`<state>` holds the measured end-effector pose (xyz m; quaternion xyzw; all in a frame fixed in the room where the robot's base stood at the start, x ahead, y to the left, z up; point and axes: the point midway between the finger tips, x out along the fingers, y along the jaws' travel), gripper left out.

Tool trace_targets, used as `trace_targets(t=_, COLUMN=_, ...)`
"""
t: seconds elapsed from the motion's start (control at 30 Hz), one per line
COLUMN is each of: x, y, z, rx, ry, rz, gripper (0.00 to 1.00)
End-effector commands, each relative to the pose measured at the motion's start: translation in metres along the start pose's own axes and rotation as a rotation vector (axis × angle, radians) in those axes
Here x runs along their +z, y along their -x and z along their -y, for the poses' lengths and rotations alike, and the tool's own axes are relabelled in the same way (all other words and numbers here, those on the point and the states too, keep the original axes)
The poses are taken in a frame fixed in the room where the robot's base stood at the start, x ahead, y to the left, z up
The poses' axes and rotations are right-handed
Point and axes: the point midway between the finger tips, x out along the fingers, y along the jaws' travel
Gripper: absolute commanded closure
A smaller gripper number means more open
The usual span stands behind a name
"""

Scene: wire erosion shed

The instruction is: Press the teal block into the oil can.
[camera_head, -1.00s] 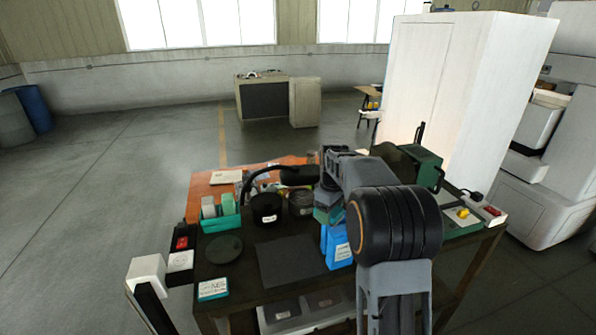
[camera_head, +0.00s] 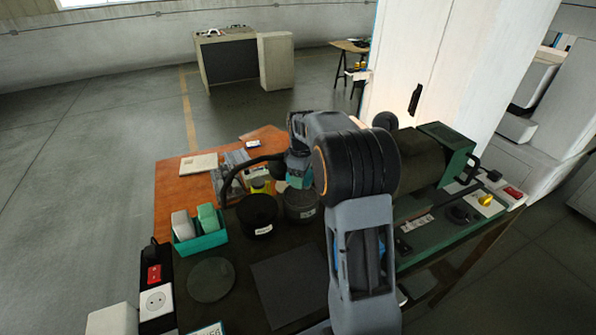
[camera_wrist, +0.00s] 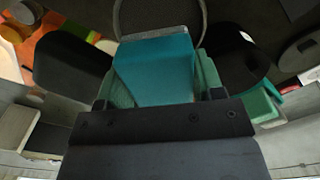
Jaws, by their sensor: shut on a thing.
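My gripper (camera_head: 300,165) is shut on the teal block (camera_head: 300,181), above the back middle of the table. In the wrist view the teal block (camera_wrist: 155,72) fills the space between the fingers of my gripper (camera_wrist: 157,85), with a pale far edge. A dark grey round can (camera_head: 300,205) with a white label, which looks like the oil can, is directly below the block; its rim (camera_wrist: 160,5) shows beyond the block in the wrist view. I cannot tell whether block and can touch.
A black labelled pot (camera_head: 258,214) stands close left of the can. A green machine (camera_head: 442,150) stands to the right. A dark mat (camera_head: 288,290) lies bare in front. A yellow item (camera_head: 261,186) stands behind.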

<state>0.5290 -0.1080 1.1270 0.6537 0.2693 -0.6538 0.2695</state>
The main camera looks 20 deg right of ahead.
Motion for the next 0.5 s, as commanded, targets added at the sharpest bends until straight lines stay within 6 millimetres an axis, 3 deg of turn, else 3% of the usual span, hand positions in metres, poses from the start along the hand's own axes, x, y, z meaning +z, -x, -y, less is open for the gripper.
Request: trace_targets(t=0.5, x=0.000, y=-0.039, z=0.000, rx=-0.001, ry=0.000, rz=0.000, gripper=0.58)
